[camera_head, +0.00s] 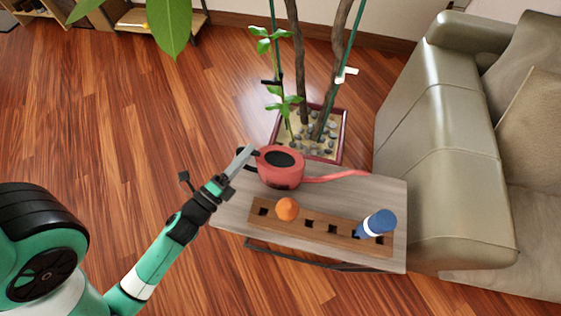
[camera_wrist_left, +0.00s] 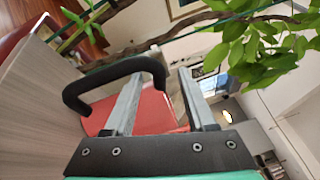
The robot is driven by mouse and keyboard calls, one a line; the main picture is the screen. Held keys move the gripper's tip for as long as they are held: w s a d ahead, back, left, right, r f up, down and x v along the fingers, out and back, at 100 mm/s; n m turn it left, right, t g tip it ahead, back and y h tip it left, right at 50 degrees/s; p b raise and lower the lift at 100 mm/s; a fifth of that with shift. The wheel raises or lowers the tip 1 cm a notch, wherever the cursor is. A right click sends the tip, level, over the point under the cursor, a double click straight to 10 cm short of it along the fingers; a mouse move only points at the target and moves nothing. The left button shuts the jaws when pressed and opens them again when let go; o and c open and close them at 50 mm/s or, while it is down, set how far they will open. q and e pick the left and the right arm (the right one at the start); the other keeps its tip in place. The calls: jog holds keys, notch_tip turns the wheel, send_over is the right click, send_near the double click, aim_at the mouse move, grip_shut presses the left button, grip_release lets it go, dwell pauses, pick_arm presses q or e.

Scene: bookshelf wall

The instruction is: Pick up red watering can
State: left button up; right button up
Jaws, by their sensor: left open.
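The red watering can (camera_head: 281,175) stands on the table, with its long thin spout pointing right. My left gripper (camera_head: 246,157) is at its left side, by the handle. In the left wrist view the black handle (camera_wrist_left: 115,70) arches past one finger, and its far end shows between the two spread fingers of my left gripper (camera_wrist_left: 160,85). The red body (camera_wrist_left: 155,108) shows behind the fingers. The fingers are open. I cannot tell whether either finger touches the handle. My right gripper is not in view.
The small table (camera_head: 228,208) also bears a wooden block with holes (camera_head: 318,235), an orange object (camera_head: 287,208) and a blue-and-white cylinder (camera_head: 377,223). A potted plant (camera_head: 343,140) stands behind the can. A sofa (camera_head: 425,165) is at the right. Bare floor lies left.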

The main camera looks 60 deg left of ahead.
pick_arm(q)
jog(key=p+x, duration=0.1)
jog(key=x, duration=0.4)
jog(key=shift+d+r, duration=0.1)
jog(key=shift+d, duration=0.1)
jog(key=shift+c, duration=0.7)
grip_shut()
jog(key=shift+r, duration=0.1)
dwell(0.4)
